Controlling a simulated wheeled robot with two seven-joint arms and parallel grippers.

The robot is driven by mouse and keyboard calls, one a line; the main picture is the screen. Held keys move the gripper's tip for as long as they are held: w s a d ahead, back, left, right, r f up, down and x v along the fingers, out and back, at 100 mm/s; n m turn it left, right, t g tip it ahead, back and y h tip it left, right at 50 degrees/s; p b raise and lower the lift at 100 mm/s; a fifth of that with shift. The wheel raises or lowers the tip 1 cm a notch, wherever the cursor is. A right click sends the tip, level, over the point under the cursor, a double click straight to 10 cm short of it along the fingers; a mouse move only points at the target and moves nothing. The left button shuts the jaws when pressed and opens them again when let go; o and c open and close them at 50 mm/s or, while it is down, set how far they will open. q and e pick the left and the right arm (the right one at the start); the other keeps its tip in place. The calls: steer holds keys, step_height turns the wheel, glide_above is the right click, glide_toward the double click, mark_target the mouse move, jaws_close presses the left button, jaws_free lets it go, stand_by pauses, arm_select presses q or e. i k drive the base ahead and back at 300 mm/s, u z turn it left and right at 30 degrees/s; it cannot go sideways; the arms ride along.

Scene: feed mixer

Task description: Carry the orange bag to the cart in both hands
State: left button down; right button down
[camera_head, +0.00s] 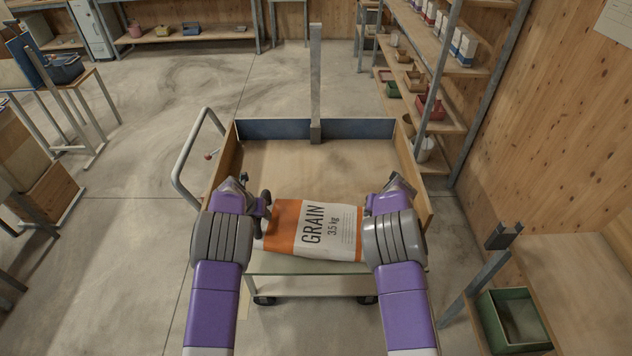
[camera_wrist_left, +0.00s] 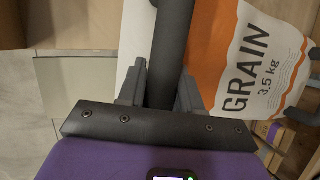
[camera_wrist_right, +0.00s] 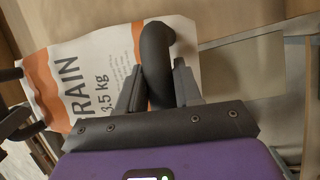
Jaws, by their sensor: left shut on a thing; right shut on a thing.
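The orange and white bag (camera_head: 318,230), printed GRAIN 3.5 kg, lies level between my two grippers. My left gripper (camera_head: 256,200) is at its left end and my right gripper (camera_head: 382,197) at its right end. In each wrist view the fingers are shut on a dark rounded handle beside the bag, in the left wrist view (camera_wrist_left: 168,60) and the right wrist view (camera_wrist_right: 156,65). The cart (camera_head: 330,170) has a bare wooden bed. The bag overlaps its near edge in the head view; I cannot tell whether it touches.
The cart has side boards, a blue back panel (camera_head: 272,129), a post at the back and a pale push handle (camera_head: 187,160) at left. Shelves (camera_head: 432,110) with boxes and bins stand close on the right. A green bin (camera_head: 515,320) is at lower right.

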mark_target(316, 180)
steer(key=i, duration=1)
